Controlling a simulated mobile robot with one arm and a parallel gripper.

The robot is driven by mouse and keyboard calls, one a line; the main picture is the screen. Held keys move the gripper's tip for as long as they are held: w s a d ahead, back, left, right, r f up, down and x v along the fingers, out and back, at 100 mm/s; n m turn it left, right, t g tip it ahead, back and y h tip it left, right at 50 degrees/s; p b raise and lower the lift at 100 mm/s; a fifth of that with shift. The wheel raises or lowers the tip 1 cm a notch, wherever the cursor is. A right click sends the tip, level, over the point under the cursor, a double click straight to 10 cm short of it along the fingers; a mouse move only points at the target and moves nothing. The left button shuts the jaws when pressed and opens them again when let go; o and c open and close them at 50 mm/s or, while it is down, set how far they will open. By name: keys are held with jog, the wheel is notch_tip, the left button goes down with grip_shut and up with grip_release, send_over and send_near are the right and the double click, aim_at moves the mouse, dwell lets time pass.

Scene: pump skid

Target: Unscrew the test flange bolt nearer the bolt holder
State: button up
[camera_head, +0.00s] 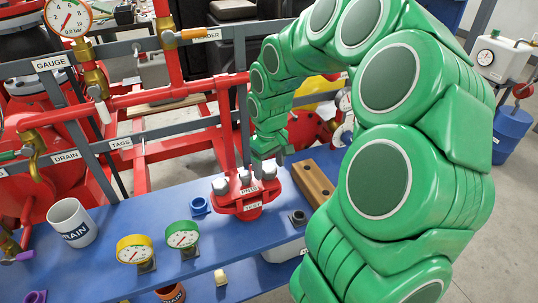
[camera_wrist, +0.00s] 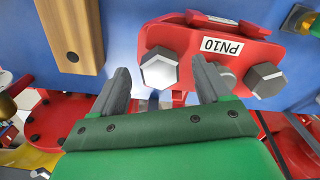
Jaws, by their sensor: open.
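The red test flange (camera_head: 243,207) stands on the blue bench, with PN10 and TEST labels and grey hex bolts along its back edge. In the wrist view, the flange (camera_wrist: 220,43) shows the bolt nearer the wooden block (camera_wrist: 158,69) and a farther bolt (camera_wrist: 265,80). The wooden block with holes, apparently the bolt holder (camera_head: 313,180), is right of the flange. My gripper (camera_head: 267,164) is above the nearer bolt. In the wrist view my gripper (camera_wrist: 160,72) is open, one finger on each side of that bolt's head. I cannot tell whether the fingers reach down around it.
A white mug (camera_head: 72,222), a yellow gauge (camera_head: 134,249), a green gauge (camera_head: 181,239) and a blue ring (camera_head: 199,205) stand on the bench left of the flange. Red pipes and grey rails (camera_head: 130,140) run behind. A small dark fitting (camera_head: 298,216) is at right.

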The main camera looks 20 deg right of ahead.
jog(key=shift+f, duration=0.45)
jog(key=c, duration=1.2)
jog(key=shift+o, duration=0.2)
jog(key=n, duration=0.3)
jog(key=shift+n, duration=0.3)
jog(key=n, duration=0.7)
jog(key=shift+n, duration=0.4)
jog(key=n, duration=0.3)
jog(key=shift+n, duration=0.3)
